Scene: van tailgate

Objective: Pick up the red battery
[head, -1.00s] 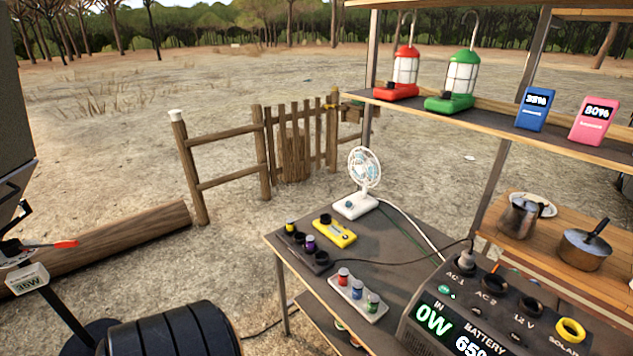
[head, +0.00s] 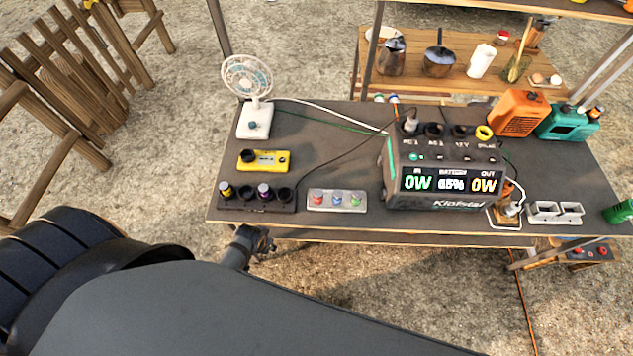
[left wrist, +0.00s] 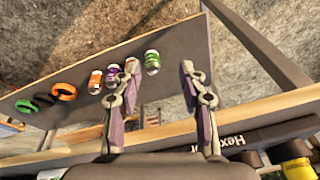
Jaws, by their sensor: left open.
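My left gripper (head: 262,243) is at the front edge, left of and below that tray. In the left wrist view my left gripper (left wrist: 160,68) is open, with nothing between its fingers. Beyond the fingers, a dark board carries an orange-and-white battery (left wrist: 95,81), a purple one (left wrist: 111,77) and a green one (left wrist: 152,62). A reddish one is partly hidden by the left finger. My right gripper is out of view.
A dark holder (head: 257,197) with batteries, a yellow device (head: 264,160) and a white fan (head: 254,120) occupy the table's left side. A power station (head: 445,180) with cables stands right of the tray. A wooden rail (left wrist: 70,143) crosses the wrist view below the board.

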